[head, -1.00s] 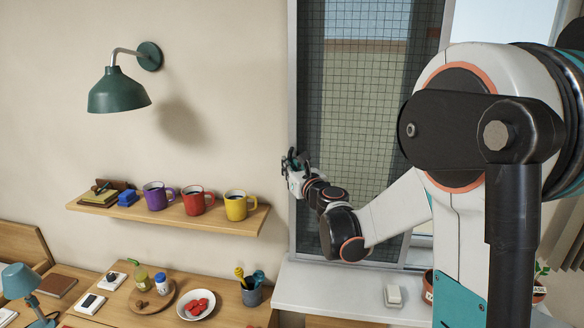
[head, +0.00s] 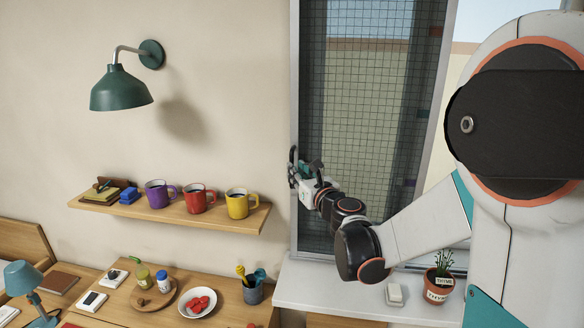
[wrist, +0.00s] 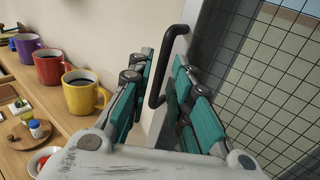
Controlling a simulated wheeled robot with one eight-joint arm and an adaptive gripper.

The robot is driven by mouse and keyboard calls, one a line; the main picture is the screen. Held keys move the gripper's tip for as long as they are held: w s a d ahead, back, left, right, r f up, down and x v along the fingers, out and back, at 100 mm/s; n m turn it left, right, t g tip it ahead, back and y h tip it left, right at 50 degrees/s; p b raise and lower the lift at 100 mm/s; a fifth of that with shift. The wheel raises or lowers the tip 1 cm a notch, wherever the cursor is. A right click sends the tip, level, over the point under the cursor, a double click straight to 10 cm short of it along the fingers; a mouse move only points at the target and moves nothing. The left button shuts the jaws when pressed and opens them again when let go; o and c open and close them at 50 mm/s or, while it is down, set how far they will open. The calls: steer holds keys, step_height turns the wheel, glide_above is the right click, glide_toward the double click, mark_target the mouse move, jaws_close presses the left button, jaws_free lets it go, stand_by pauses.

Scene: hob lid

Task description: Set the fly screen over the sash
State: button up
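The fly screen (head: 350,120) is a dark mesh panel in a grey frame, upright across the left part of the window. Its mesh also shows at the right of the wrist view (wrist: 265,80). A black bar handle (wrist: 157,80) stands out from the frame's left side. My gripper (head: 298,168) is at that left side, about shelf height. In the wrist view, my gripper's teal-padded fingers (wrist: 163,75) are apart, with the handle between them. I cannot tell whether they touch it. The sash is not clearly distinguishable behind the mesh.
A shelf (head: 160,212) with several mugs is left of my gripper; the yellow mug (head: 238,204) is closest. A wall lamp (head: 121,90) hangs above. The white sill (head: 330,295) holds a small pale block (head: 394,294) and a potted plant (head: 440,285). A cluttered desk is below.

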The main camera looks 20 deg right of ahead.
steer(key=s, duration=0.6)
steer(key=shift+d, duration=0.1)
steer(key=s+a+f+n+g+y+b, duration=0.2)
steer(key=s+a+f+n+g, duration=0.15)
steer(key=a+n, duration=0.5)
steer(key=s+a+f+n+g+y+b, duration=0.2)
steer(key=s+a+f+n+y, duration=0.15)
steer(key=a+n, duration=0.5)
steer(key=s+f+n+g+h+b, duration=0.4)
steer(key=s+f+n, duration=0.4)
steer(key=s+n, duration=0.45)
steer(key=s+d+f+n+g+h+b, duration=0.1)
steer(key=s+d+f+n+h+b, duration=0.1)
steer(key=s+d+f+n+b, duration=0.2)
steer(key=shift+s+d+f+n, duration=1.05)
steer(key=shift+s+d, duration=0.4)
steer(key=shift+s, duration=0.8)
